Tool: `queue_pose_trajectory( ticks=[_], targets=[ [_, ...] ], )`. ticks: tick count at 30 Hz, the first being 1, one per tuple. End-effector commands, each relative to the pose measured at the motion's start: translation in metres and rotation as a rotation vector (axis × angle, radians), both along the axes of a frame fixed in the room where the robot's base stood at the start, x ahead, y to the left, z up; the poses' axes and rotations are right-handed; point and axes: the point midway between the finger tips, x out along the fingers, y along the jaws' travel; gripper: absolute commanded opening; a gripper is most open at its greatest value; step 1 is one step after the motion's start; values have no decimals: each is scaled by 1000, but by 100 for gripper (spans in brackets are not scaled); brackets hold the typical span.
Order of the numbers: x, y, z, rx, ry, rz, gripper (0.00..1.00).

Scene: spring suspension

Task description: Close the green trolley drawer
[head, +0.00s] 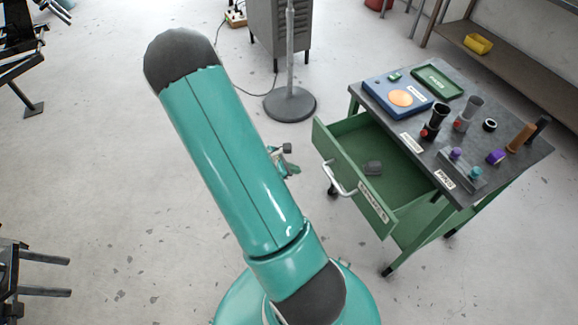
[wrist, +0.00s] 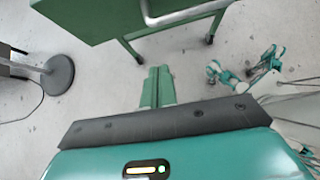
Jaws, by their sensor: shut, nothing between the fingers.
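The green trolley drawer (head: 352,180) is pulled out from the left side of the trolley (head: 465,150). Its front carries a curved light metal handle (head: 340,180) and a white label. A small dark grey block lies inside the drawer. In the wrist view the green drawer front (wrist: 100,18) and part of the handle (wrist: 185,15) show at the top edge. My gripper (wrist: 158,72) has its two green fingers shut together, pointing toward the drawer front with a visible gap and touching nothing. In the head view my arm hides most of the gripper area.
The trolley top (head: 420,128) holds cups, trays, a blue board and several small items. A pole on a round dark base (head: 290,104) stands left of the trolley, by a grey cabinet (head: 272,30). Open floor (head: 120,210) lies left of my arm.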

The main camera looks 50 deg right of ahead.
Motion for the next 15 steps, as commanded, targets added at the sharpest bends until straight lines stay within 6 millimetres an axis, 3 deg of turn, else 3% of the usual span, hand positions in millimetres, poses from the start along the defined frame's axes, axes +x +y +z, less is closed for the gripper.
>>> queue_pose_trajectory(
  ticks=[7, 15],
  targets=[
    [-20, -31, -35, 0, 3, -3, 0],
    [-37, -62, -32, -1, -1, -3, 0]
  ],
)
